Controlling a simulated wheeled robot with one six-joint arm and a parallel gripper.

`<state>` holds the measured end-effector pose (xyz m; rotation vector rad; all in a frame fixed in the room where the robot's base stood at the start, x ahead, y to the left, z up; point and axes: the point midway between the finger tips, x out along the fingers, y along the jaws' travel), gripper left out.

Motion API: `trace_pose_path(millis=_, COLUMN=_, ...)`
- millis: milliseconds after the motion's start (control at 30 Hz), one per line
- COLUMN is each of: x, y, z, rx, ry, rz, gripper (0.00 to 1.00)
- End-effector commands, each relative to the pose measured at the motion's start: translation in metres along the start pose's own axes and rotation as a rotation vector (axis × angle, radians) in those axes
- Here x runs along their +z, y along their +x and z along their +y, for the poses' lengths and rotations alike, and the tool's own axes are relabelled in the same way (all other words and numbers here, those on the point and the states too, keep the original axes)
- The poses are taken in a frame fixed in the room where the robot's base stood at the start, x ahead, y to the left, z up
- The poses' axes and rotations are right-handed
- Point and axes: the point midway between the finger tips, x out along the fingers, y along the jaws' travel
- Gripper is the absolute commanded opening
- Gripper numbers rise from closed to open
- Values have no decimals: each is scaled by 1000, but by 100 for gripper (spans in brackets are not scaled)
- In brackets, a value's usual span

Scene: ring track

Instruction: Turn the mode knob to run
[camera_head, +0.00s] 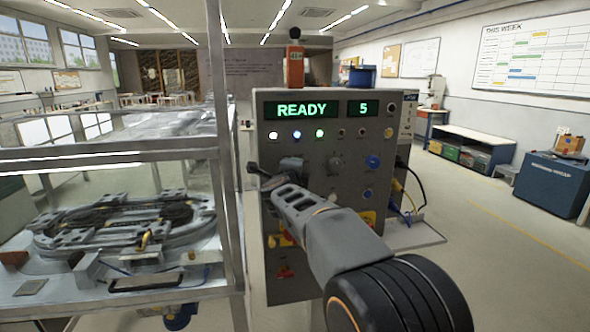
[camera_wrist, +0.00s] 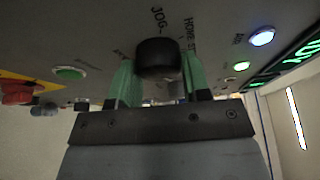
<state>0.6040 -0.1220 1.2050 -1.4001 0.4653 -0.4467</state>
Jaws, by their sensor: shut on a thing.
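The mode knob (camera_wrist: 158,57) is a round black knob on the grey panel face, with JOG and HOME lettering beside it in the wrist view. My gripper (camera_wrist: 158,76) has its two green fingers on either side of the knob, shut on it. In the head view my gripper (camera_head: 264,176) is at the left part of the control panel (camera_head: 345,110), and the knob cannot be made out clearly behind it. The display (camera_head: 302,110) reads READY and a smaller display (camera_head: 363,109) reads 5.
A green button (camera_wrist: 70,73) and a red control (camera_wrist: 16,93) are left in the wrist view. A metal-framed enclosure (camera_head: 226,150) with a ring track stands close left. Open floor lies right.

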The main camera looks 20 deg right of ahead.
Motion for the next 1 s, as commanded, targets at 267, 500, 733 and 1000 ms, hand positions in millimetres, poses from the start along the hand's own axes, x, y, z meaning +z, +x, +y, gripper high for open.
trace_pose_path(millis=267, x=0, y=0, z=0, rx=2, ry=9, rz=-1, gripper=20)
trace_pose_path(millis=500, x=0, y=0, z=0, rx=2, ry=9, rz=-1, gripper=50)
trace_pose_path(millis=733, x=0, y=0, z=0, rx=2, ry=8, rz=0, gripper=69)
trace_pose_path(millis=1000, x=0, y=-3, z=-1, rx=1, ry=7, rz=-1, gripper=69)
